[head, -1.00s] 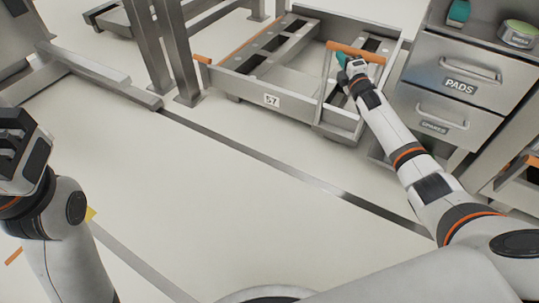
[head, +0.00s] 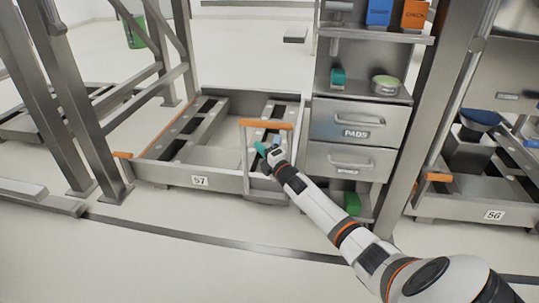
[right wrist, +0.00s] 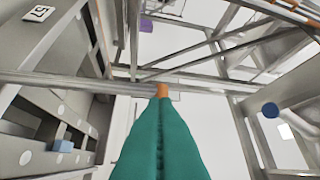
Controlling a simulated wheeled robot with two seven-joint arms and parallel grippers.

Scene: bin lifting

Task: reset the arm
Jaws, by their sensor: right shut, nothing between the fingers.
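My right arm reaches in from the lower right of the head view. My right gripper (head: 268,158) is at the front of the low metal tray marked 57 (head: 220,183), close to its upright orange-topped handle (head: 266,124). In the right wrist view the green fingers (right wrist: 160,140) are together, with nothing seen between them. Whether they touch the handle I cannot tell. My left arm and gripper do not show in the head view now.
A drawer cabinet (head: 352,122) marked PADS stands right of the tray. A second tray marked 56 (head: 462,212) is at the far right. Metal posts (head: 85,120) stand at the left. The floor (head: 170,260) in front is clear.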

